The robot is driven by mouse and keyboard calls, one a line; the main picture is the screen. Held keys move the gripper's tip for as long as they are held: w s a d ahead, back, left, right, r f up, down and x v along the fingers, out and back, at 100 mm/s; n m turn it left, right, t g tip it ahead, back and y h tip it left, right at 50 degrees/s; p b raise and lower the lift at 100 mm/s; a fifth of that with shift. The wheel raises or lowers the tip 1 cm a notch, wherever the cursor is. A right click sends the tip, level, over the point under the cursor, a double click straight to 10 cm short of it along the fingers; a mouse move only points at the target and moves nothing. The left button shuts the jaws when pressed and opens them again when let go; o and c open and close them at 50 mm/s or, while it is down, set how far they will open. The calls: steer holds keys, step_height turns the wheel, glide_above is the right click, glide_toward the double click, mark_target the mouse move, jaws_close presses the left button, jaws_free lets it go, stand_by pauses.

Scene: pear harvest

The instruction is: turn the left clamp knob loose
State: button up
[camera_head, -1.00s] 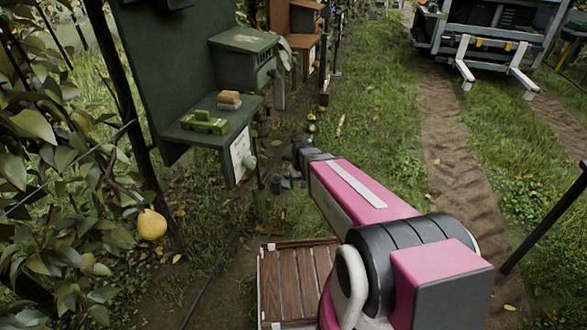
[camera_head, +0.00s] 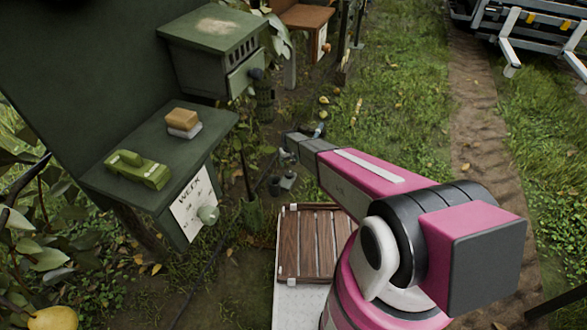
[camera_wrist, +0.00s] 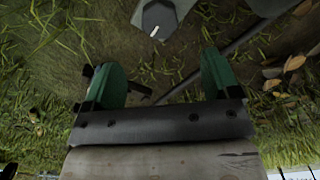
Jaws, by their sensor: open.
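A pale green round knob (camera_head: 208,214) sticks out from the front edge of the green shelf (camera_head: 215,130), beside a white paper sheet. A dark knob (camera_head: 256,74) sits on the front of the green box above. I cannot tell for sure which is the left clamp knob. My gripper (camera_wrist: 160,72) shows in the wrist view, with two green fingers spread wide and nothing between them. A grey-green piece with a dark angular part (camera_wrist: 158,18) lies beyond the fingers at the top. In the head view my arm reaches left, its dark end right of the shelf and apart from both knobs.
A green tool (camera_head: 138,169) and a tan-and-white block (camera_head: 183,122) lie on the shelf. A slatted wooden crate (camera_head: 287,262) stands below my arm. A yellow pear (camera_head: 52,318) hangs at the bottom left.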

mark_target(289, 173)
step_height(289, 173, down, 11)
steer(key=shift+w+f, duration=0.1)
steer(key=shift+w, duration=0.05)
stand_by(0.4)
steer(key=c, duration=0.9)
